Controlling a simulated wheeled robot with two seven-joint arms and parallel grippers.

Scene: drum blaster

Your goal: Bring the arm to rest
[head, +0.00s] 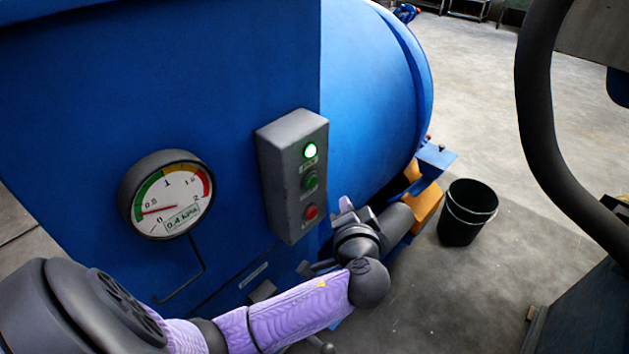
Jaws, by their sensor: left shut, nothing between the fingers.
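My left arm (290,314), in a purple sleeve, reaches in from the lower left and bends at a dark joint. My left gripper (346,206) is small in view, just below and right of the grey control box (293,176), in front of the blue machine (240,60). It is shut and holds nothing that I can see; its own wrist partly hides it. The control box has a lit green lamp (310,150), a green button (311,182) and a red button (310,212). My right gripper is out of view.
A round gauge (168,195) on the machine's panel has its needle in the low range, with a label reading 0.4. A black bucket (467,212) stands on the floor right of the machine. A thick black curved tube (535,110) crosses the right side. Concrete floor (480,100) lies open between.

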